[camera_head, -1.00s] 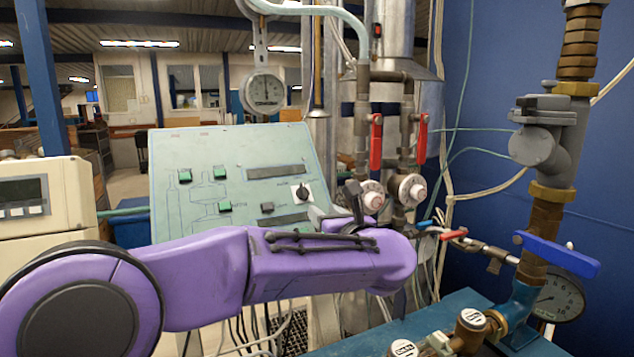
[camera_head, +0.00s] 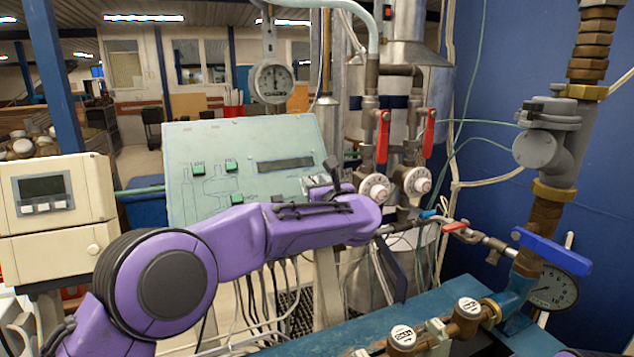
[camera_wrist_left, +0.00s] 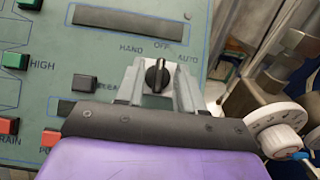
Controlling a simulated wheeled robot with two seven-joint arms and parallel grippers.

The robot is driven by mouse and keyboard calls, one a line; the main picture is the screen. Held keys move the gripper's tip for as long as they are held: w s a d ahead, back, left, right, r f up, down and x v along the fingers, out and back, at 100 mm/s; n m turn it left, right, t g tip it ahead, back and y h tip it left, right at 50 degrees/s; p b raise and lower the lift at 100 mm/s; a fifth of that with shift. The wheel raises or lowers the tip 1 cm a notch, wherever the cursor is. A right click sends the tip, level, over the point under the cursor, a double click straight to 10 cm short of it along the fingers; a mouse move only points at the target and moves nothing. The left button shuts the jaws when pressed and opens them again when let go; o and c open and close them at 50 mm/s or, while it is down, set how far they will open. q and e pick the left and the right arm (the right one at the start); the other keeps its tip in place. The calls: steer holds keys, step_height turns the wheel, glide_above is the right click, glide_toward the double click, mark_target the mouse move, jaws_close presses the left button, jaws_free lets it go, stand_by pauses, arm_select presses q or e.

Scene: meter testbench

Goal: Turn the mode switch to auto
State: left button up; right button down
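The mode switch (camera_wrist_left: 158,76) is a black knob on a white square plate on the sloped green panel (camera_wrist_left: 225,20). Its white pointer mark is up, roughly toward OFF, with HAND on the left and AUTO on the right. My left gripper (camera_wrist_left: 160,80) is open, with one grey finger on each side of the knob. Gaps show between fingers and knob, and I cannot tell contact. In the head view my left gripper (camera_head: 330,178) is at the right part of the panel (camera_head: 245,140), and the arm and gripper largely hide the switch. My right gripper is not in view.
Red-handled valves (camera_head: 382,136) and round white knobs (camera_head: 375,187) stand close right of the gripper. Panel push buttons, including a black one (camera_wrist_left: 84,83), are to its left. A beige meter box (camera_head: 55,195) stands left, and blue-handled piping (camera_head: 550,252) right.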

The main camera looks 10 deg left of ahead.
arm_select(q)
steer(key=shift+s, duration=0.1)
steer(key=c, duration=0.4)
jaws_close()
steer(key=shift+d, duration=0.1)
